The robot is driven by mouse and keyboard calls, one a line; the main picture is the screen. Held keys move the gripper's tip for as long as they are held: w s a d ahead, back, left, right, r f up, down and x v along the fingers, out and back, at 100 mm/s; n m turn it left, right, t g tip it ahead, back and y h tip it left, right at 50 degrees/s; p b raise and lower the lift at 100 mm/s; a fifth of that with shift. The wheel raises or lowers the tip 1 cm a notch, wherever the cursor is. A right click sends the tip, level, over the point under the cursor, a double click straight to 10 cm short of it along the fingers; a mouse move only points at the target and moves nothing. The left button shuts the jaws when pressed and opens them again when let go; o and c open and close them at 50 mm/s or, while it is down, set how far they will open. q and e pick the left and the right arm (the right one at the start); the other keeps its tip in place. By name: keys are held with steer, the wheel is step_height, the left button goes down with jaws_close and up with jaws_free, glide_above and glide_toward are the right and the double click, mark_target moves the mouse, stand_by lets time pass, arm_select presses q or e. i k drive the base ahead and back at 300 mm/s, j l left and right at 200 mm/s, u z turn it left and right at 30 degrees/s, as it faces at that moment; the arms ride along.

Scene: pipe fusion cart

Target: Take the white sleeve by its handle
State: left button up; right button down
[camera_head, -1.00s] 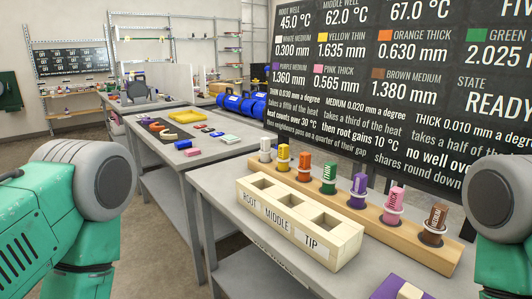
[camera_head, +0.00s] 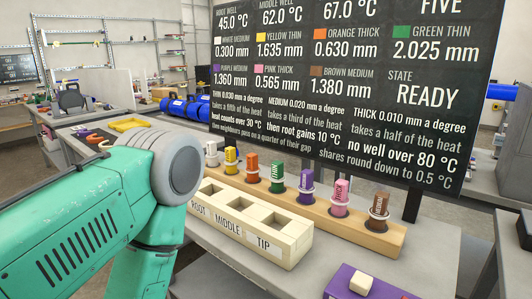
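The white sleeve (camera_head: 212,153) stands upright at the far left end of a wooden rack (camera_head: 370,238) on the grey table. The rack also holds yellow (camera_head: 231,158), orange (camera_head: 252,166), green (camera_head: 277,175), purple (camera_head: 306,186), pink (camera_head: 340,196) and brown (camera_head: 379,209) sleeves. My green left arm reaches in from the left, in front of the block's left end. Neither gripper shows in this view.
A black board (camera_head: 350,90) with readings stands behind the rack. A purple box with a white button (camera_head: 362,283) sits at the table's front. Another table at left holds a yellow tray (camera_head: 128,124) and blue cylinders (camera_head: 190,110). The table right of the rack is clear.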

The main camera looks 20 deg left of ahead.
mark_target(212, 156)
steer(key=j+z, duration=0.35)
steer(key=j, duration=0.4)
steer(key=j+z, duration=0.4)
steer(key=j, duration=0.35)
steer(key=k+j+z, duration=0.1)
steer(key=j+z, duration=0.25)
steer(key=j, duration=0.35)
